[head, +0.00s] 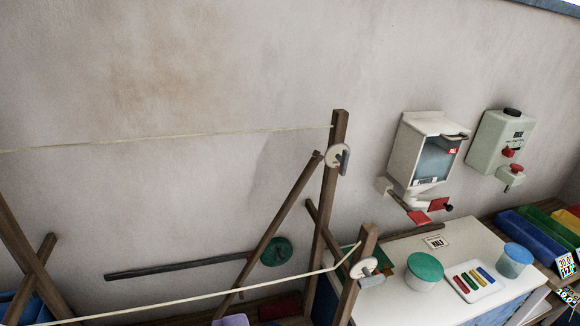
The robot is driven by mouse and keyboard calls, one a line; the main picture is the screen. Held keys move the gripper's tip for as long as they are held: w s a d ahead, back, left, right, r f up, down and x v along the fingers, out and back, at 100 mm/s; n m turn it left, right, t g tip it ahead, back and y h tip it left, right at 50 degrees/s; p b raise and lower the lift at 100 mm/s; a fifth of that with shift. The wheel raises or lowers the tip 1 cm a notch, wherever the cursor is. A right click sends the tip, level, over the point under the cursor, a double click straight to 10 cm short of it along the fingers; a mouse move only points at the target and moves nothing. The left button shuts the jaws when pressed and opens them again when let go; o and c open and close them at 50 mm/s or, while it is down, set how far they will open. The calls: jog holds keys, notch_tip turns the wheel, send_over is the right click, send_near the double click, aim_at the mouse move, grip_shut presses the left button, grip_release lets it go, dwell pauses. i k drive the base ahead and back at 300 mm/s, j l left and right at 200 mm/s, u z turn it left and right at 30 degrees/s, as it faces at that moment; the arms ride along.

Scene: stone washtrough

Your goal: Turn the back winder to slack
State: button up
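The back winder (337,158) is a pale round disc with a grey handle, mounted near the top of the far wooden post (331,190). Its handle stands close to upright, slightly tilted. A pale line (170,136) runs from the top of this post to the left edge, nearly straight. The front winder (369,271) is a similar disc with a grey handle on the nearer post (355,280). Its line (200,299) bends down from the post top and runs to the lower left. My gripper is not in view.
A white dispenser (421,150) and a pale green box with red knobs (501,140) hang on the wall to the right. Below, a white-topped counter (410,305) holds a green-lidded tub (424,270). Slanted wooden braces stand left of the posts.

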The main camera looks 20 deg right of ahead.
aim_at(343, 158)
jog(key=i+l+z, duration=0.1)
jog(key=i+l, duration=0.2)
jog(key=l, duration=0.25)
jog(key=i+l+z, duration=0.15)
jog(key=i+l, duration=0.2)
jog(key=l, duration=0.2)
jog(key=i+l+z, duration=0.1)
jog(key=i+l, duration=0.25)
jog(key=l, duration=0.15)
jog(key=i+l, duration=0.15)
jog(key=i, duration=0.15)
jog(key=i+l, duration=0.1)
jog(key=i, duration=0.2)
jog(key=z, duration=0.05)
